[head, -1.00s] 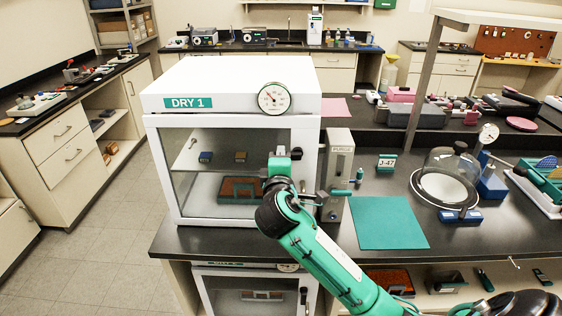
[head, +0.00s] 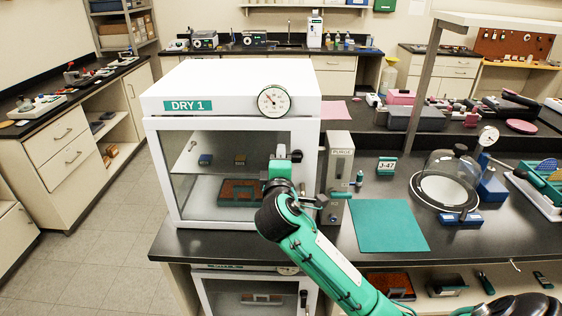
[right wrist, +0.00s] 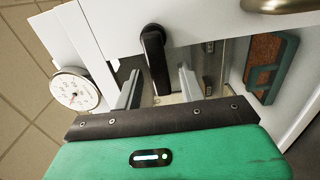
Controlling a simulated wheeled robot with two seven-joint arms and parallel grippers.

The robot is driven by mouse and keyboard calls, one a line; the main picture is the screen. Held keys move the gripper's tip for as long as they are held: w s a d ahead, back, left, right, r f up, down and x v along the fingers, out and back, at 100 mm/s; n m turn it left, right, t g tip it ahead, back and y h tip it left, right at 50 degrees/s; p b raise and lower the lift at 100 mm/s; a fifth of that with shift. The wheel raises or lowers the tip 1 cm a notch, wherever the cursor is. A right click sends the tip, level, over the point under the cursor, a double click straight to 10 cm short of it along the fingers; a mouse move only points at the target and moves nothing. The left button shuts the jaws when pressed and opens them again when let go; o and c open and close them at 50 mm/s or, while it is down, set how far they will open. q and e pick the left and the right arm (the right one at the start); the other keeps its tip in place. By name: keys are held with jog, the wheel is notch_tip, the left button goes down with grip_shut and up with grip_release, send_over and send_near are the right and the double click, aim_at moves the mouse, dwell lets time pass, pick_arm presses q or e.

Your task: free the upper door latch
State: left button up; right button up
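The white dry cabinet marked DRY 1 (head: 230,92) stands on the dark bench with its glass door (head: 190,160) shut. Its upper door latch, a black handle (head: 296,155), is at the door's right edge, partly hidden by my arm. My right gripper (head: 281,153) is in front of it. In the right wrist view, the latch (right wrist: 155,58) shows between the two separated grey fingers of my right gripper (right wrist: 158,88). The gripper is open, and I cannot tell whether either finger touches the handle. My left gripper is not in view.
A dial gauge (head: 273,100) sits on the cabinet's top front. A grey PURGE box (head: 337,175) stands close to the right of the door. A teal mat (head: 390,224) and a glass bell jar (head: 453,172) lie farther right. A second cabinet (head: 245,290) is below.

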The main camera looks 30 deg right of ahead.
jog(key=b+v, duration=0.3)
jog(key=v, duration=1)
jog(key=shift+s, duration=0.35)
jog(key=shift+a, duration=0.1)
